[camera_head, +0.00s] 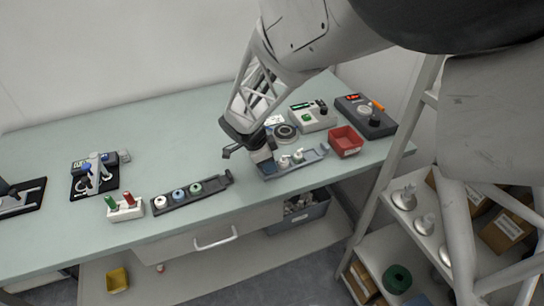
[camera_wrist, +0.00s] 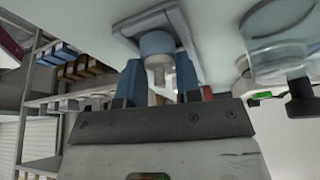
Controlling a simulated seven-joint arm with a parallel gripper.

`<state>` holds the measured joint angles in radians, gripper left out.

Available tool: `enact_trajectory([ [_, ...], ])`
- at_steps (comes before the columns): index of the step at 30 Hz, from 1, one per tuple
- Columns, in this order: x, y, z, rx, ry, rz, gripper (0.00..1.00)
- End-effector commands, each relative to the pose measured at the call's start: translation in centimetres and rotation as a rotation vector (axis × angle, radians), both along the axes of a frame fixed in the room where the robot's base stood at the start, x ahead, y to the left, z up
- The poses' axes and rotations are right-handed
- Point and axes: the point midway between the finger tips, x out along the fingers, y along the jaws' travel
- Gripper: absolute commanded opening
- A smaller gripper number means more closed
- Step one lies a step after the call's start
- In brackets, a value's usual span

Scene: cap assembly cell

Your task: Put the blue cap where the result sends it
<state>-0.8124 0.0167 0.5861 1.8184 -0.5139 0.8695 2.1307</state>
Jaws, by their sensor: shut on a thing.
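My gripper (camera_head: 260,155) is low over the left end of a grey-blue tray (camera_head: 318,152) in the head view. In the wrist view my gripper (camera_wrist: 159,68) has its two blue fingers closed around a pale piece (camera_wrist: 155,76). A bluish-grey round part (camera_wrist: 157,43) shows at the fingertips, against the tray (camera_wrist: 190,25). I cannot tell whether it belongs to the held piece or touches the tray.
Two white-topped pieces (camera_head: 291,160) stand in the grey-blue tray beside my gripper. A red bin (camera_head: 345,141), a white device with a green button (camera_head: 312,117) and a dark device with a red display (camera_head: 366,116) are close by. The table's back left is clear.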

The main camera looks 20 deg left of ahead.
Motion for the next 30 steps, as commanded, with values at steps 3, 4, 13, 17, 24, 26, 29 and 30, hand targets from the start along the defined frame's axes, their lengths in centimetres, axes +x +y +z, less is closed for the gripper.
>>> enact_trajectory([
  [3,0.01,0.01,0.01,0.0,0.0,0.0,0.22],
  [4,0.01,0.0,0.01,0.0,0.0,0.0,0.22],
  [13,0.0,0.0,-0.13,0.0,0.0,0.0,0.22],
  [17,0.01,0.0,-0.17,0.0,0.0,0.0,0.22],
  [24,0.01,0.0,-0.16,0.0,0.0,0.0,0.61],
  [26,0.01,0.0,-0.16,0.0,0.0,0.0,0.61],
  [29,0.01,0.0,-0.16,0.0,0.0,0.0,0.61],
  [30,0.01,0.0,-0.16,0.0,0.0,0.0,0.61],
])
